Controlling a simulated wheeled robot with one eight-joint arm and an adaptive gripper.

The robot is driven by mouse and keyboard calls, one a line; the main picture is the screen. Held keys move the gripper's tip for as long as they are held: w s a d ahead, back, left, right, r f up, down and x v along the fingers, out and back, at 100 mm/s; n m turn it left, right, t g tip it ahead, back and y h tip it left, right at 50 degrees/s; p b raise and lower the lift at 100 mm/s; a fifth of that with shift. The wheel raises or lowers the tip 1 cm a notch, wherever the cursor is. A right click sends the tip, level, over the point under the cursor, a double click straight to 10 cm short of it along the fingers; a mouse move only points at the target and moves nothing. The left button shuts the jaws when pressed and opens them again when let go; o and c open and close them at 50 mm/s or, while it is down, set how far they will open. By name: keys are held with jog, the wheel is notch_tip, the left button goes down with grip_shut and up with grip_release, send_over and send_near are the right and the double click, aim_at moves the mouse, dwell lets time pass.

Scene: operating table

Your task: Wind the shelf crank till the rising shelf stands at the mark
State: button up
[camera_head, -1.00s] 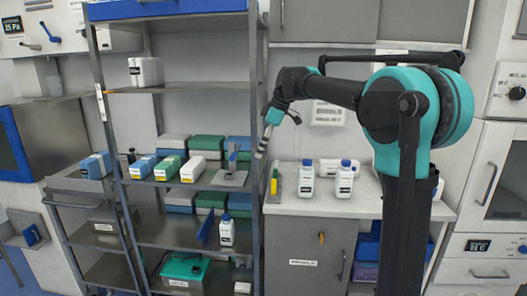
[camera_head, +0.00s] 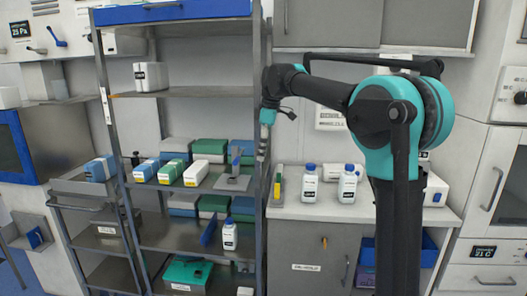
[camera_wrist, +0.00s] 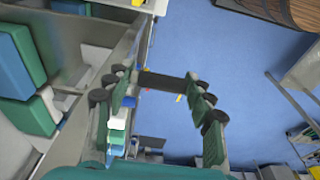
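The metal shelf rack stands left of centre in the head view. One of its upper shelves (camera_head: 205,91) carries a white box (camera_head: 150,77). My gripper (camera_head: 264,144) hangs down by the rack's right post, apart from the lever. In the wrist view my gripper (camera_wrist: 165,108) has its fingers spread, with nothing between them.
Several coloured boxes (camera_head: 173,172) fill the middle shelf. White bottles (camera_head: 310,182) and a yellow-handled thing (camera_head: 277,187) stand on the counter (camera_head: 340,213) right of the rack. A bottle (camera_head: 230,234) and a green case (camera_head: 188,272) are lower down.

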jog(key=shift+o, duration=1)
jog(key=shift+s+a, duration=0.25)
jog(key=shift+s, duration=0.05)
jog(key=shift+w+d, duration=0.1)
jog(key=shift+d+r, duration=0.15)
jog(key=shift+r, duration=0.45)
notch_tip(320, 180, up, 11)
jog(key=d, duration=0.1)
jog(key=shift+d, duration=0.3)
jog(key=shift+f, duration=0.1)
